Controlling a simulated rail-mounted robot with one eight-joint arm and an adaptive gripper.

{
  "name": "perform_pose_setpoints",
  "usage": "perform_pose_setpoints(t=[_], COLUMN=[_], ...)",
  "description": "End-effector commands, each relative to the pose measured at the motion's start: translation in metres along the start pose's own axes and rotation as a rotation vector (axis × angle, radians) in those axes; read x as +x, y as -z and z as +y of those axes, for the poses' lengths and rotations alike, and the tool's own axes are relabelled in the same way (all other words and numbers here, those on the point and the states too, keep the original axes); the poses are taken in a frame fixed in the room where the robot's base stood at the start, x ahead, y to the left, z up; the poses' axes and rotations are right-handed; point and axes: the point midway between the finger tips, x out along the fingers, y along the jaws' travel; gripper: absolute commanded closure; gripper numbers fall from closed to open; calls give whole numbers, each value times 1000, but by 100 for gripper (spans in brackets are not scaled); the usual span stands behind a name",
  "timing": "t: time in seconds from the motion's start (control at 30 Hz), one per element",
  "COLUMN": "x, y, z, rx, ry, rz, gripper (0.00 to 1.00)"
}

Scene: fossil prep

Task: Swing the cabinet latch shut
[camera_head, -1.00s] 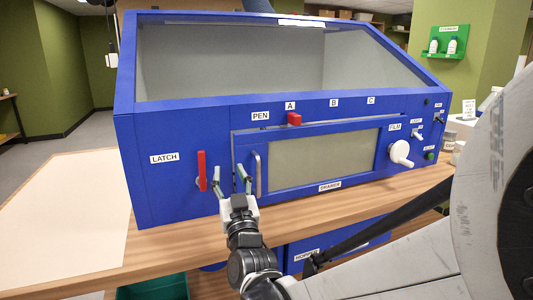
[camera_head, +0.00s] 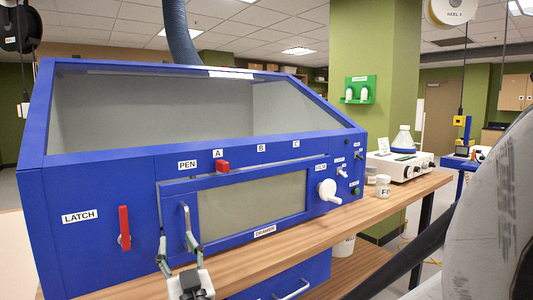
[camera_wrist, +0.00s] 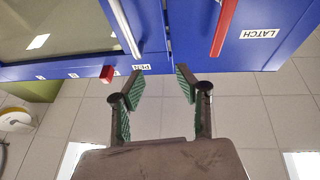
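The latch is a red upright handle (camera_head: 124,227) on the left of the blue cabinet's (camera_head: 95,190) front, beside the LATCH label. It also shows in the wrist view as a red bar (camera_wrist: 224,28). My gripper (camera_head: 177,246) is in front of the cabinet, to the right of the latch and low by the drawer handle. In the wrist view my gripper (camera_wrist: 160,78) has its two green-padded fingers spread apart with nothing between them. The latch is beyond the tip of the right-hand finger there, with a gap between them.
A silver drawer handle (camera_head: 186,220) stands close to my fingers and partly behind one in the head view. A red PEN slider (camera_head: 222,167) and a white knob (camera_head: 328,191) are further right. The wooden bench (camera_head: 400,192) runs below.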

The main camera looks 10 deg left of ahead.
Motion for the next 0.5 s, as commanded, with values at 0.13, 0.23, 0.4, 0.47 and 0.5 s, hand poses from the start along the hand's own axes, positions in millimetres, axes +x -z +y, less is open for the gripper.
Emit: perform_pose_setpoints(t=[0.13, 0.23, 0.4, 0.47, 0.5], x=[-27, -33, -42, -43, -44], y=[8, 8, 7, 7, 7], z=[-81, -80, -80, -79, -79], rx=[47, 47, 47, 47, 47], ry=[115, 116, 115, 115, 115], rz=[0, 0, 0, 0, 0], gripper=[67, 67, 67, 67, 67])
